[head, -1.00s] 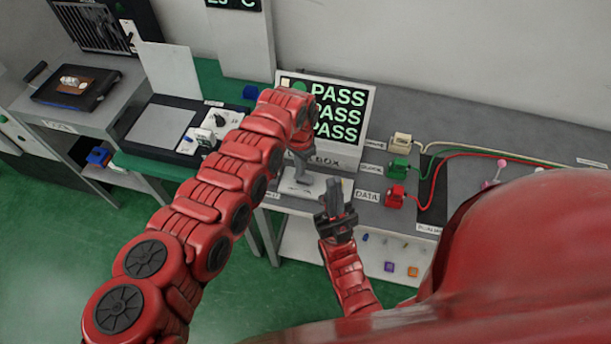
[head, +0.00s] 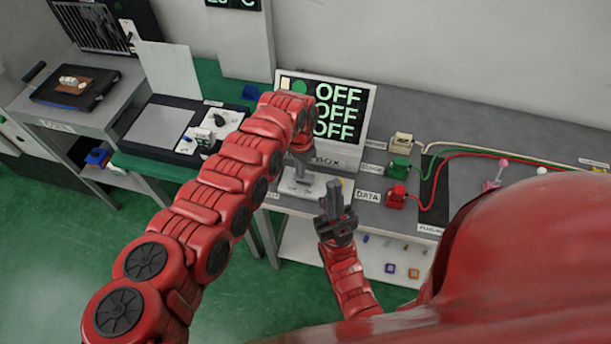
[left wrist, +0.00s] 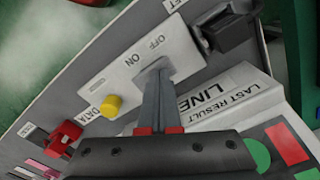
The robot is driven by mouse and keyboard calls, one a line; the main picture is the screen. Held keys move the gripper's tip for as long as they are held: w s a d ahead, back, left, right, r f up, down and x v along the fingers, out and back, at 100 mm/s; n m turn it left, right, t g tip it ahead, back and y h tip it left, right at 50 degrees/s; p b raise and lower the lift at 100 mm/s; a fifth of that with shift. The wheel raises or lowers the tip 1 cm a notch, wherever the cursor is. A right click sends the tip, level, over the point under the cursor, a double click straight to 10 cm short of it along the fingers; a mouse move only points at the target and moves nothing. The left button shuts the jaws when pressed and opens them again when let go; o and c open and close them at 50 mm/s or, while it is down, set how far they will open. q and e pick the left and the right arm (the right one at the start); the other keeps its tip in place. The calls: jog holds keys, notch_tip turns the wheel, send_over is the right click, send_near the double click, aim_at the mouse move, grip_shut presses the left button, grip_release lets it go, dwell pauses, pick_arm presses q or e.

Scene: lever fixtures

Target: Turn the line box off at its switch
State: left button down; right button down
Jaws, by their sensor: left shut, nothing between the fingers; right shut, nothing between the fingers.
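The line box's screen (head: 338,110) reads OFF in several green lines. Below it is the white switch plate (head: 318,186), which shows in the left wrist view (left wrist: 120,73) with OFF and ON lettering. My left gripper (head: 301,182) is shut and empty, its fingertips (left wrist: 157,72) over the plate beside the lettering. The switch lever is hidden behind the fingers, and I cannot tell whether they touch it.
A yellow button (left wrist: 112,104) sits on the plate's edge. Red (head: 396,196), green (head: 399,169) and cream (head: 401,143) plugs with cables stand to the right. A panel with a dial (head: 217,120) is to the left. My left arm covers part of the bench.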

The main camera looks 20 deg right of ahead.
pick_arm(q)
jog(key=shift+r+p, duration=0.55)
jog(key=shift+p, duration=0.05)
jog(key=shift+r+p, duration=1.8)
jog(key=shift+r, duration=1.05)
